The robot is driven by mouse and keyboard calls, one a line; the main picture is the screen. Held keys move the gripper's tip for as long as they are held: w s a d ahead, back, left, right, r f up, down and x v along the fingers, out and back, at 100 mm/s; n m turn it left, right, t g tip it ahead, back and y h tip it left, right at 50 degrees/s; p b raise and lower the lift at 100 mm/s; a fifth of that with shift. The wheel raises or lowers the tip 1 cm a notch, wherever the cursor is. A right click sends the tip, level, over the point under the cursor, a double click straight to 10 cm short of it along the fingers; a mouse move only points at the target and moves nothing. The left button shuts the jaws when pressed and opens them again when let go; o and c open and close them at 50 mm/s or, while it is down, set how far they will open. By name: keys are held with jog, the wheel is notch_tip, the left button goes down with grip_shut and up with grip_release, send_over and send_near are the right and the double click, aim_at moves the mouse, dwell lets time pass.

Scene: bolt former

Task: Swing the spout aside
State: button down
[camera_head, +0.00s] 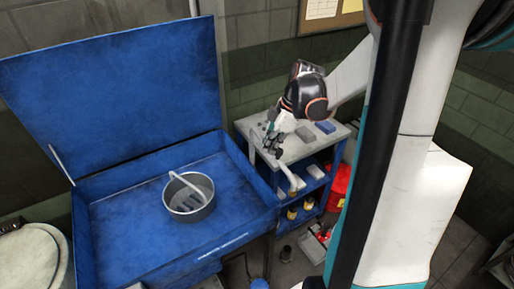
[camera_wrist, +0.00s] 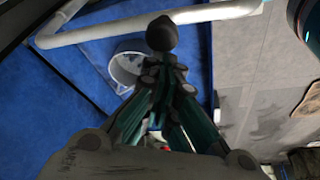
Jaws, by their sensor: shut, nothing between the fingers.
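The spout (camera_wrist: 205,15) is a pale bent pipe that runs across the top of the wrist view, over the blue basin.
The blue parts washer (camera_head: 105,200) has its lid (camera_head: 120,90) raised, and a metal basket (camera_head: 205,207) stands in its basin. The grey cart (camera_head: 297,150) holds small blocks on top and bottles (camera_head: 292,212) below. A red container (camera_head: 339,187) stands right of it.

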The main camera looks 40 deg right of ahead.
jog(key=shift+s+d, duration=0.2)
jog(key=shift+d, duration=0.7)
jog(key=shift+d, duration=0.1)
notch_tip(320, 180, up, 10)
jog(key=a+p, duration=0.1)
jog(key=p, duration=0.1)
dwell(0.3)
jog(key=shift+w, duration=0.2)
dwell(0.3)
